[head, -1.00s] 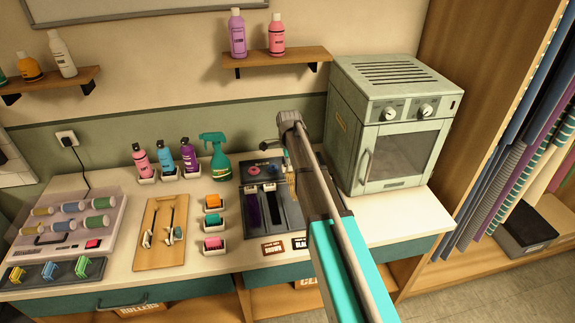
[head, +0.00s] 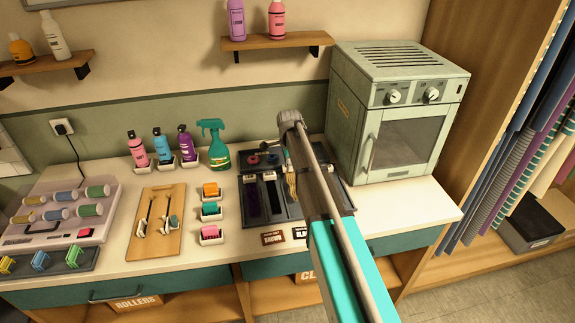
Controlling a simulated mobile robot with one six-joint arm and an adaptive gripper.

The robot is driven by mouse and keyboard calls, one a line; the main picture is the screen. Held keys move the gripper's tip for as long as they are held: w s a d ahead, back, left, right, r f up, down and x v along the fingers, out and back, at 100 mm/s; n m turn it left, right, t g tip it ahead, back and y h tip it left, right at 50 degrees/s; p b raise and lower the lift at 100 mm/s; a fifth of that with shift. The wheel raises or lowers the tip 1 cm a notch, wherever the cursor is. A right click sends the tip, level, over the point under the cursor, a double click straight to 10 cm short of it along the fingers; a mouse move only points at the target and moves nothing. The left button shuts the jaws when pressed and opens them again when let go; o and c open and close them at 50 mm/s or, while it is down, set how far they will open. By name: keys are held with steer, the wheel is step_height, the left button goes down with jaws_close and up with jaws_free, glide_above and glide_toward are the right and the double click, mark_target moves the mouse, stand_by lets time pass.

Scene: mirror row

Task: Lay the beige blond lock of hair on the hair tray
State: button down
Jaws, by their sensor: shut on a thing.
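The dark hair tray (head: 256,216) lies on the counter left of the oven, partly covered by my arm. It has long slots; a dark purple lock (head: 251,196) lies in the left one. The beige blond lock of hair (head: 291,184) shows as a short strip just left of my arm, over the tray's right part. My gripper is mostly hidden behind my arm, at the upper end of this lock, shut on it. Whether the lock touches the tray cannot be told.
A green oven (head: 395,120) stands close on the right. A green spray bottle (head: 214,145) and several bottles stand behind on the left. Small tubs (head: 210,210) and a wooden board (head: 156,245) lie left of the tray. BROWN and BLACK label cards (head: 273,238) are at its front.

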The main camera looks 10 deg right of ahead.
steer(key=shift+f+b, duration=1)
steer(key=shift+f, duration=0.25)
steer(key=shift+f, duration=0.2)
steer(key=shift+c, duration=1.9)
jaws_free()
steer(key=shift+o, duration=1.2)
steer(key=shift+r, duration=0.2)
steer(key=shift+r+p, duration=3.35)
